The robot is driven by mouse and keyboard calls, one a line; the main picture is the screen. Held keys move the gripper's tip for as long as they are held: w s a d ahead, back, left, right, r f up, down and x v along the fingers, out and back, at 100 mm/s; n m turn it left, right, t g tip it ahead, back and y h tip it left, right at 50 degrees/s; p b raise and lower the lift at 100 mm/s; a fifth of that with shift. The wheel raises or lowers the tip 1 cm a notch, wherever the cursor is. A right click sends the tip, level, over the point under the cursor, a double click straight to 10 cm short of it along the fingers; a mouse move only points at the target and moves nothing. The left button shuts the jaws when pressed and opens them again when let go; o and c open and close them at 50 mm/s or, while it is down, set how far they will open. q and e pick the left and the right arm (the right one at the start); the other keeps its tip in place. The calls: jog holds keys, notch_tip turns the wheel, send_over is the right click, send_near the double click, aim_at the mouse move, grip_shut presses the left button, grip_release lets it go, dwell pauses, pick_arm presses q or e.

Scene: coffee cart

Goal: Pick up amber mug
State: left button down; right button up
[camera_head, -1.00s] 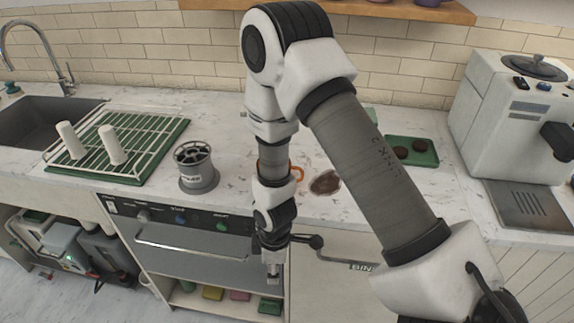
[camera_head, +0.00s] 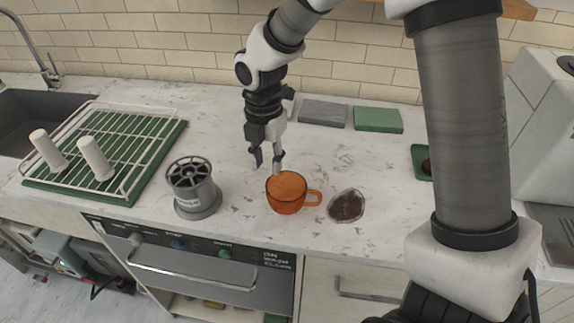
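The amber mug (camera_head: 286,194) is a translucent orange cup standing upright on the marble counter (camera_head: 245,226) near its front edge, with its handle to the right. My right gripper (camera_head: 267,164) hangs over the counter just behind and left of the mug, fingers pointing down. Its two fingers are apart with nothing between them. The right fingertip is close to the mug's back rim; I cannot tell whether it touches. My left gripper is not in view.
A grey round holder (camera_head: 193,188) stands left of the mug. A dark brown patch (camera_head: 346,206) lies just right of the handle. A green drying mat with a wire rack (camera_head: 112,150) is at left. Grey (camera_head: 323,112) and green (camera_head: 378,119) blocks lie behind. A machine stands far right.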

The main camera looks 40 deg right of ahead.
aim_at(270, 185)
jog(key=f, duration=0.1)
jog(key=s+a+f, duration=0.1)
jog(key=shift+s+f, duration=0.25)
jog(key=shift+f, duration=0.1)
jog(key=f, duration=0.2)
jog(key=w+d+f, duration=0.1)
jog(key=f, duration=0.1)
jog(key=shift+f+p, duration=0.1)
jog(key=shift+p, duration=0.2)
jog(key=shift+s+a, duration=0.1)
jog(key=shift+s+a+r, duration=0.1)
jog(key=shift+r, duration=0.15)
jog(key=c, duration=0.5)
grip_shut()
jog(key=shift+f, duration=0.1)
